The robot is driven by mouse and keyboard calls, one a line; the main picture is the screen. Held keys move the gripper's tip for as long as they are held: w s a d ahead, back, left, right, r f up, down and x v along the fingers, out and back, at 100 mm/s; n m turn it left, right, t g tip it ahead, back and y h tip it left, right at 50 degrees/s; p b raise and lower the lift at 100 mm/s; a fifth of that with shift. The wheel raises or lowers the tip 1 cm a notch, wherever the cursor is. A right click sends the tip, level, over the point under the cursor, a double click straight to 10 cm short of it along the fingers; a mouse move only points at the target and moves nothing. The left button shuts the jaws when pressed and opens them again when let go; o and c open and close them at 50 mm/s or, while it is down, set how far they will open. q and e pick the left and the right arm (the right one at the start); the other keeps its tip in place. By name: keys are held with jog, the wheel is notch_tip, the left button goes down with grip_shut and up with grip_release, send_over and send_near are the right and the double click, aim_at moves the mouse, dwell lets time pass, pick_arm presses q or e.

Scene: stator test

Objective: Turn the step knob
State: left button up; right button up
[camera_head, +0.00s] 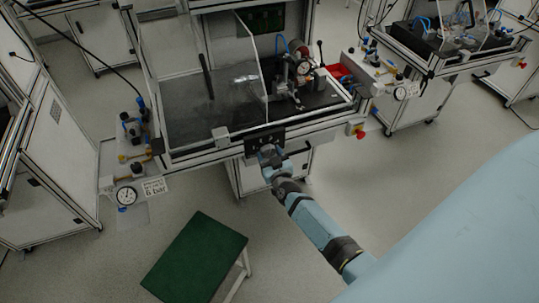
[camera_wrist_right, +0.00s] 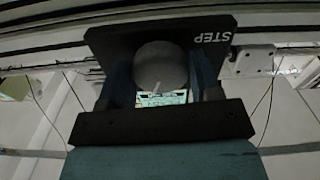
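The step knob (camera_wrist_right: 160,62) is a round grey knob on a black plate (camera_wrist_right: 108,42) marked STEP. In the right wrist view, my right gripper (camera_wrist_right: 161,78) has one finger on each side of the knob. The knob fills the gap between the fingers and its edges meet them, so the gripper looks shut on it. A light mark shows on the knob's lower part. In the head view, my right gripper (camera_head: 268,153) is at the black panel (camera_head: 263,142) on the workstation's front, and hides the knob. My left gripper is not in view.
The workstation table (camera_head: 190,122) has a clear guard and a dial-gauge device (camera_head: 303,68) on it. A green-topped stool (camera_head: 195,258) stands on the floor in front. A red-and-yellow button (camera_head: 357,131) sits right of the panel. The floor to the right is clear.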

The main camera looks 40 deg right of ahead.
jog(key=shift+m, duration=0.4)
jog(key=m, duration=0.3)
jog(key=shift+m, duration=0.4)
jog(key=shift+m+b, duration=0.45)
jog(key=shift+m, duration=1.75)
jog(key=o, duration=0.9)
jog(key=shift+s+a, duration=0.1)
jog(key=v, duration=1.3)
jog(key=shift+s+b, duration=0.35)
jog(key=shift+b, duration=0.05)
